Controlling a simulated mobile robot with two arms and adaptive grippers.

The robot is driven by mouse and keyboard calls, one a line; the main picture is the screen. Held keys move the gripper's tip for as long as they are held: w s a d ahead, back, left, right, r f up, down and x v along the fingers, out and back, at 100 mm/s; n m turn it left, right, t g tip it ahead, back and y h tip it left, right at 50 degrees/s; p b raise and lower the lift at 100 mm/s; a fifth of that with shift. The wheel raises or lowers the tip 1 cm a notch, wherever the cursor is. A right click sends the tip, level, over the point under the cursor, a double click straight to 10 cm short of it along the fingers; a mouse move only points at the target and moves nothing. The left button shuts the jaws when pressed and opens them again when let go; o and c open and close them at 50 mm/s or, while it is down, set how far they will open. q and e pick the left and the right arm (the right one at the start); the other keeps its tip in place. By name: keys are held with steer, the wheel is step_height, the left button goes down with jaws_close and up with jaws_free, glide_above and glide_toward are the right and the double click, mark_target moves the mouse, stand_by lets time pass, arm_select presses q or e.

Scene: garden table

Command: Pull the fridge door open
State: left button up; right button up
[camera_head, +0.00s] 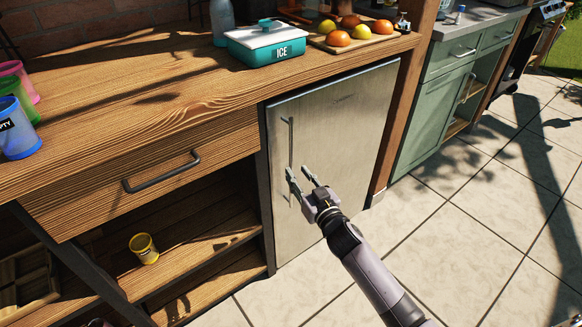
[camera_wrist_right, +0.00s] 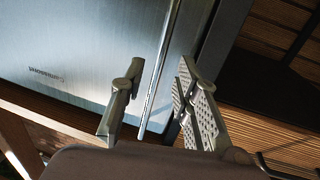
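The fridge (camera_head: 345,125) is a brushed-metal door under the wooden counter, and it looks shut. Its thin vertical handle (camera_head: 290,140) runs along the door's left side. My right gripper (camera_head: 298,172) is open in front of the door, at the lower part of the handle. In the right wrist view the handle bar (camera_wrist_right: 160,85) passes between the two parted fingers of this gripper (camera_wrist_right: 158,78), with a visible gap on the left. Whether the right-hand finger touches the bar, I cannot tell. The fridge door (camera_wrist_right: 85,40) fills the left of that view. My left gripper is not in view.
A wooden drawer (camera_head: 150,175) and open shelves with a yellow cup (camera_head: 144,248) are left of the fridge. An ice box (camera_head: 265,45) and a fruit board (camera_head: 345,44) stand on the counter above. The tiled floor (camera_head: 440,240) before the fridge is clear.

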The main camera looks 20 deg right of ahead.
mark_target(292, 166)
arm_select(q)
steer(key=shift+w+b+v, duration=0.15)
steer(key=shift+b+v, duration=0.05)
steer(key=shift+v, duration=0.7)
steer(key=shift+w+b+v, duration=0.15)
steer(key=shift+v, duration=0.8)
arm_select(e)
steer(key=shift+w+a, duration=0.2)
steer(key=shift+w, duration=1.15)
steer(key=shift+w+a, duration=0.2)
steer(key=shift+w, duration=1.1)
steer(key=shift+c, duration=0.4)
jaws_close()
